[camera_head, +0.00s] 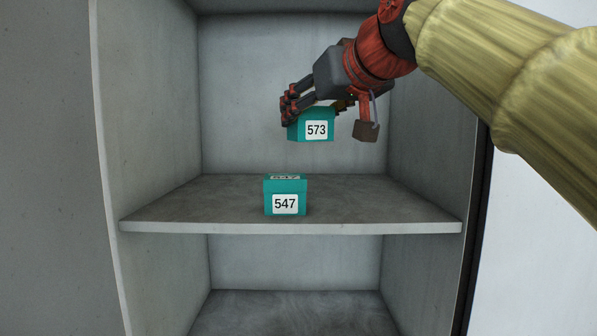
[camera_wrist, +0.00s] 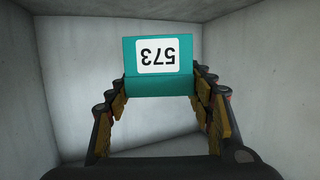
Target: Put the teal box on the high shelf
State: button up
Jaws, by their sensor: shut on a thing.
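A teal box labelled 573 (camera_head: 303,127) is held by my gripper (camera_head: 318,112) above the shelf, inside the cabinet. It also shows in the wrist view (camera_wrist: 160,88), between the two fingers of my gripper (camera_wrist: 160,92); its label reads upside down there. A second teal box, labelled 547 (camera_head: 285,194), stands upright on the shelf board (camera_head: 370,213) near its front edge. The held box is above and slightly right of box 547, apart from it. The fingers partly cover the held box in the head view.
The cabinet has a left side wall (camera_head: 150,110) and a right side wall (camera_head: 425,170) close around the shelf. A lower compartment floor (camera_head: 295,312) shows below. The shelf board is bare to both sides of box 547.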

jog(key=w+f, duration=0.2)
jog(key=w, duration=0.1)
jog(key=w+f, duration=0.5)
jog(key=w, duration=0.2)
jog(key=shift+a+f, duration=0.2)
jog(key=shift+f, duration=0.15)
jog(key=shift+w+f, duration=0.15)
jog(key=shift+f, duration=1.7)
jog(key=shift+f, duration=0.1)
jog(key=o, duration=1.1)
jog(key=shift+o, duration=0.6)
jog(key=b+v, duration=0.1)
jog(key=v, duration=1.1)
jog(key=shift+b, duration=0.4)
